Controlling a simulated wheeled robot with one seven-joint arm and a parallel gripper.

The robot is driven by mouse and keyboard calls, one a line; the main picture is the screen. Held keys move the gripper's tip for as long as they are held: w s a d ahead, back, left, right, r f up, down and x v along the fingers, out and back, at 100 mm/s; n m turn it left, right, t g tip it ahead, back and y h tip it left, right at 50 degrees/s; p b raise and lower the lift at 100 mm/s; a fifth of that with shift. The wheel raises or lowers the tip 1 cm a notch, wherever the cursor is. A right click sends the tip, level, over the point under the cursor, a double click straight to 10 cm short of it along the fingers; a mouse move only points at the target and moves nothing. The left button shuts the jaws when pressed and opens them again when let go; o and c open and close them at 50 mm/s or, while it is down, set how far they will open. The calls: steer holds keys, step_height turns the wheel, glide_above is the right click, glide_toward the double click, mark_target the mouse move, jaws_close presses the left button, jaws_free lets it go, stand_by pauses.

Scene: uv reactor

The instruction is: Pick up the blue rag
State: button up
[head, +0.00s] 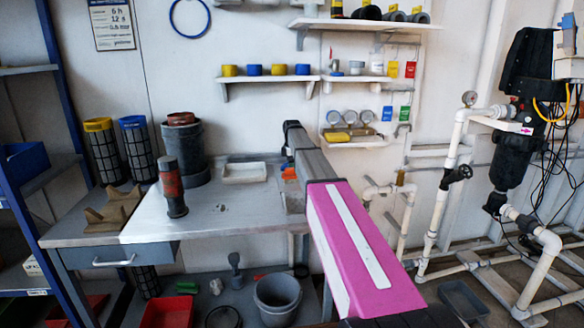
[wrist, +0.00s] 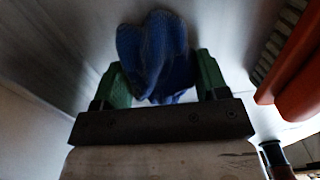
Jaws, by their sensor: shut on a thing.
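The blue rag (wrist: 155,50) shows in the wrist view, bunched and folded between the two green fingers of my gripper (wrist: 163,76). My gripper is shut on it. The rag's top sticks up past the fingertips, and a lower fold hangs between the fingers. In the head view my pink and grey arm reaches toward the back of the workbench (head: 230,211) and hides the gripper and the rag. I cannot tell whether the rag still touches a surface.
An orange brush-like thing (wrist: 296,75) is close on the right in the wrist view. On the bench are a white tray (head: 244,172), a dark red-topped cylinder (head: 172,188) and a large grey pot (head: 183,150). Wall shelves (head: 268,78) and white pipes (head: 445,180) stand behind and right.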

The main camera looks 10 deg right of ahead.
steer(key=shift+r, duration=0.6)
step_height(320, 180, up, 3)
steer(key=s+a+r, duration=0.6)
steer(key=a, duration=0.3)
steer(key=shift+s+a+r, duration=0.15)
steer(key=shift+a+r, duration=0.2)
steer(key=shift+a, duration=0.05)
